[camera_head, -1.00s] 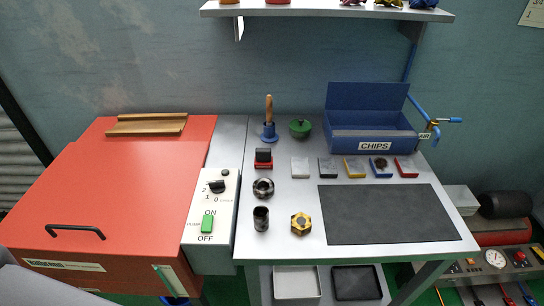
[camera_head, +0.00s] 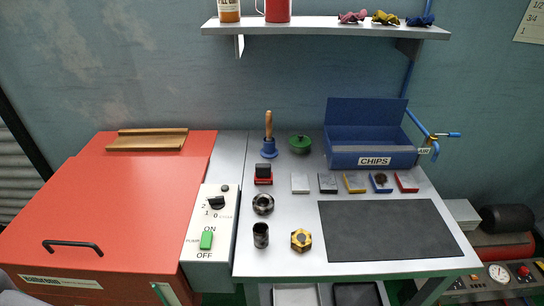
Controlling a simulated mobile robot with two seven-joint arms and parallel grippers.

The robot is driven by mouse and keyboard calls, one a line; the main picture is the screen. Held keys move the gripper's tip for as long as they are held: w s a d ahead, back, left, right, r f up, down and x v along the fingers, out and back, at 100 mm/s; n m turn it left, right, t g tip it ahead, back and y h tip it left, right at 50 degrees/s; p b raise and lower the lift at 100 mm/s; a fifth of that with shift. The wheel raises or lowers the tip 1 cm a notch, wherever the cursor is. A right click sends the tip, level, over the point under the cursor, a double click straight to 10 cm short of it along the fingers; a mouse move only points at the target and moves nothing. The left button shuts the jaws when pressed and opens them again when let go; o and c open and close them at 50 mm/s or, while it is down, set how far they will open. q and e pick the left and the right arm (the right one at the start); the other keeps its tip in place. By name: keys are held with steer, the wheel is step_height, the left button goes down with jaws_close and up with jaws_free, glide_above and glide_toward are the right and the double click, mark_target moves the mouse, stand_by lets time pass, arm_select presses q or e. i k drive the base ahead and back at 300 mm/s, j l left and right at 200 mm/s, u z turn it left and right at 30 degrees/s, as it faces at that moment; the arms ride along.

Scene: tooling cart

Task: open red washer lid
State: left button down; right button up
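The red washer lid (camera_head: 130,200) is at the left, lying flat and closed on the washer. A black bar handle (camera_head: 72,246) is fixed near its front edge. A wooden rack (camera_head: 147,140) lies on the lid's back part. The washer's control panel (camera_head: 212,225), with a black dial and a green switch, is just right of the lid. Neither gripper is in view. A grey shape at the bottom left corner may be part of my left arm.
The metal table (camera_head: 285,262) to the right holds a blue CHIPS bin (camera_head: 372,155), a dark mat (camera_head: 388,229), a blue brush holder (camera_head: 269,147), a green pot (camera_head: 300,143) and several small parts. A shelf (camera_head: 330,30) hangs above. A blue air hose is at the right.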

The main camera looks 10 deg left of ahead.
mark_target(118, 215)
steer(key=u, duration=1.75)
